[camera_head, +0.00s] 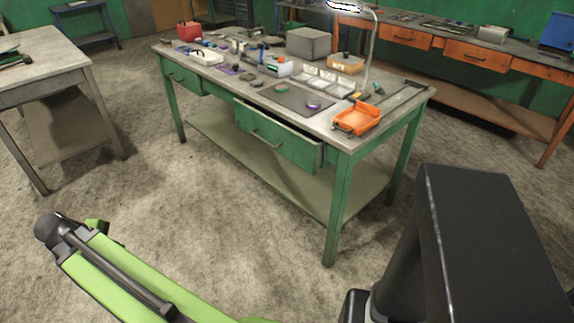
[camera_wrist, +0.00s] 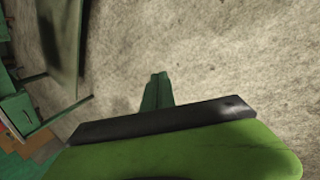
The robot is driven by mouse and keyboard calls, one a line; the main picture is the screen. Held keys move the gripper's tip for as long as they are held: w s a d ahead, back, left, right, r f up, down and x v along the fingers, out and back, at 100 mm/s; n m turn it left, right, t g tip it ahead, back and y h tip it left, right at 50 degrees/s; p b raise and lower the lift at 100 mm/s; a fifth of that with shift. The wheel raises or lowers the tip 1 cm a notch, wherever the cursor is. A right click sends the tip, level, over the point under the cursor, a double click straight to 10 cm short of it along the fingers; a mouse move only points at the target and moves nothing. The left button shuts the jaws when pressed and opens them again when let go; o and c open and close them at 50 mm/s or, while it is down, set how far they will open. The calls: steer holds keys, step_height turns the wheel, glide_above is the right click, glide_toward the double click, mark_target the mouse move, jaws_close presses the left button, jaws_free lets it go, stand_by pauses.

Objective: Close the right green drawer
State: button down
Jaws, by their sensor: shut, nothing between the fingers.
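The green workbench (camera_head: 343,165) stands ahead in the head view. Its right green drawer (camera_head: 278,140) is pulled partly out, its front standing forward of the bench edge, with a handle on the front. The left green drawer (camera_head: 182,77) looks shut or nearly so. In the wrist view my gripper (camera_wrist: 158,77) has its green fingers together, empty, over bare floor. It is apart from the bench. A green drawer front (camera_wrist: 18,112) shows at the left edge of the wrist view; I cannot tell which drawer it is.
The benchtop carries an orange tray (camera_head: 357,118), a grey box (camera_head: 309,43), a red box (camera_head: 189,31) and small parts. A grey-topped table (camera_head: 45,55) stands left; an orange bench (camera_head: 500,85) stands behind. The concrete floor (camera_head: 170,170) before the drawers is clear.

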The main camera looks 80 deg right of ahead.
steer(key=s+d+f+n+g+h+b, duration=0.1)
steer(key=s+d+f+h+b, duration=0.1)
steer(key=d, duration=0.5)
steer(key=s+d+f+h+b, duration=0.1)
steer(key=s+d+f+b, duration=0.15)
steer(key=d, duration=0.55)
steer(key=n+g+h+b, duration=0.7)
steer(key=n+g+b, duration=0.15)
steer(key=b, duration=0.45)
glide_toward(292, 148)
steer(key=x, duration=0.6)
steer(key=shift+s+d+f, duration=0.15)
steer(key=shift+d, duration=0.25)
